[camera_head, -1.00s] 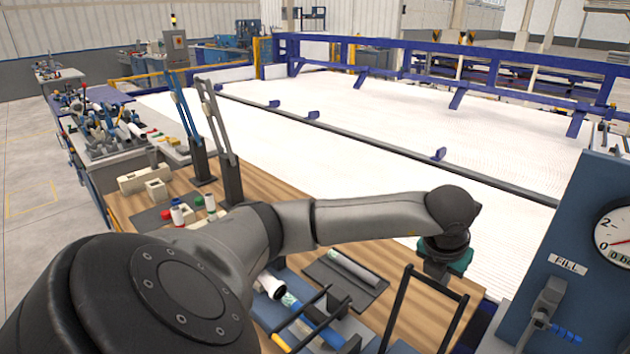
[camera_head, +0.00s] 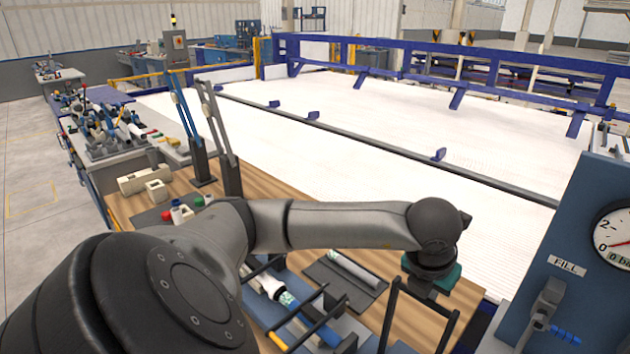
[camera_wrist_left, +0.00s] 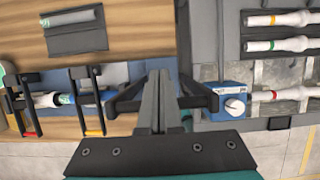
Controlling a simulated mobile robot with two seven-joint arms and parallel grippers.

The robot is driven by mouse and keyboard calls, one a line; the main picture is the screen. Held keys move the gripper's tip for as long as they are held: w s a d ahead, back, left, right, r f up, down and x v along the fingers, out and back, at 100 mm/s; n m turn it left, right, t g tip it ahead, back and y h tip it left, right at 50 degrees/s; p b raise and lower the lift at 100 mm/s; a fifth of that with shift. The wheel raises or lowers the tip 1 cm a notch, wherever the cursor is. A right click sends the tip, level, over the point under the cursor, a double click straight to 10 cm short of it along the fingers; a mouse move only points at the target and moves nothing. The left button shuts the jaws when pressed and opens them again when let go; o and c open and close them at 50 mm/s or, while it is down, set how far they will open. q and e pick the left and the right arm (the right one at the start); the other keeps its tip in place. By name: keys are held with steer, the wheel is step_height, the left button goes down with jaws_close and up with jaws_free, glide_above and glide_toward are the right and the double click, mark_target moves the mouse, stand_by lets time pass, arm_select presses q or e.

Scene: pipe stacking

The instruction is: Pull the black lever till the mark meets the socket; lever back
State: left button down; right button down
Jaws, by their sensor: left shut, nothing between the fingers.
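The black lever (camera_head: 389,314) is an upright U-shaped frame at the front right of the bench. My left gripper (camera_head: 424,289) hangs shut at its top bar, with nothing held; whether it touches the bar is unclear. In the left wrist view the gripper (camera_wrist_left: 157,100) is shut, close to black bars. The white socket (camera_head: 268,285) sits left of it, with a pipe entering it. A green mark (camera_head: 288,299) on the pipe lies close beside the socket; any gap is too small to tell. The pipe's socket end also shows in the left wrist view (camera_wrist_left: 45,100). My right gripper is not in view.
A grey tray (camera_head: 325,275) with a loose pipe lies behind the rig. A blue panel (camera_head: 585,240) with a gauge and a FILL valve stands at the right. Two tall levers (camera_head: 232,175) stand at the back left. Black rods cross the rig.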

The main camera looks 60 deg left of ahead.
arm_select(q)
steer(key=shift+s+d, duration=0.1)
steer(key=shift+s, duration=0.3)
steer(key=shift+s+d+b, duration=0.2)
steer(key=shift+s, duration=0.55)
steer(key=shift+s+d+b, duration=0.15)
steer(key=shift+s+b, duration=0.05)
steer(key=shift+s, duration=0.5)
steer(key=shift+s+d+b, duration=0.2)
steer(key=shift+s, duration=0.55)
steer(key=shift+s+d+f+b, duration=0.2)
steer(key=shift+s+b, duration=0.2)
steer(key=shift+s, duration=0.3)
steer(key=shift+s+d+f+b, duration=0.2)
steer(key=shift+s+b, duration=0.2)
steer(key=shift+s, duration=0.3)
steer(key=shift+s+d+f+b, duration=0.1)
steer(key=shift+s+f+b, duration=0.1)
steer(key=shift+s+b, duration=0.35)
steer(key=shift+s, duration=0.2)
